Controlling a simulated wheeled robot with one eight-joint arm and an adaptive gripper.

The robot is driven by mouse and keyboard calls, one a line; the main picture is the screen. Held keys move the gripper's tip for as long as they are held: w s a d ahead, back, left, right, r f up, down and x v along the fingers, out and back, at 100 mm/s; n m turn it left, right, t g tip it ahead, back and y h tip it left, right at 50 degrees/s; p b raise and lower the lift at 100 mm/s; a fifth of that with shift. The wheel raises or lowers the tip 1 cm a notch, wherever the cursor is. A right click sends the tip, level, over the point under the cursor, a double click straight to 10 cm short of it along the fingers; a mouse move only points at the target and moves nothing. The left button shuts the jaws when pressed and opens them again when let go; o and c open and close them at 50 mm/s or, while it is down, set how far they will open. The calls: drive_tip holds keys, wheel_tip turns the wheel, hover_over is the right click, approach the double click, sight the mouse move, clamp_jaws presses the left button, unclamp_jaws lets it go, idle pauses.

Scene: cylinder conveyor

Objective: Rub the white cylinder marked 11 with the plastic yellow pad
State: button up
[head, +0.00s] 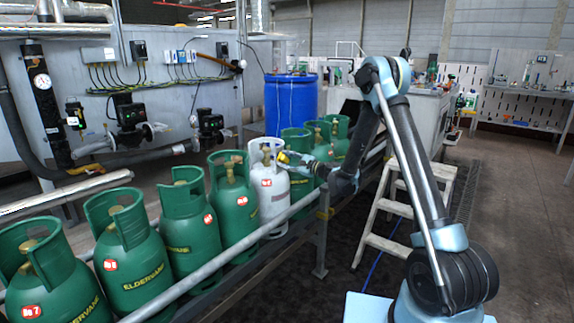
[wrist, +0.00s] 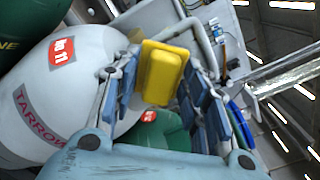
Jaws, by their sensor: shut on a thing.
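The white cylinder (head: 272,203) stands upright in the row of green cylinders in the head view. In the wrist view the white cylinder (wrist: 35,90) fills the left side, tilted by the camera, with a red "No 11" label (wrist: 62,51). My gripper (head: 291,159) is at the right of its collar and shoulder. In the wrist view my gripper (wrist: 165,85) is shut on the yellow pad (wrist: 163,73), held between its blue fingers. The pad also shows small in the head view (head: 283,157). I cannot tell whether the pad touches the cylinder.
Green cylinders (head: 235,212) stand close on both sides of the white one. A metal rail (head: 205,270) runs along the front of the row. A blue barrel (head: 291,103) stands behind, and a white step ladder (head: 398,214) stands to the right.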

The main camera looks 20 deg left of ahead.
drive_tip(key=shift+w+d, duration=0.25)
drive_tip(key=shift+w, duration=0.5)
drive_tip(key=shift+w+d, duration=0.25)
drive_tip(key=shift+w, duration=0.5)
drive_tip(key=s+a, duration=0.2)
drive_tip(key=s, duration=0.4)
drive_tip(key=shift+v, duration=2.95)
drive_tip(key=v, duration=0.3)
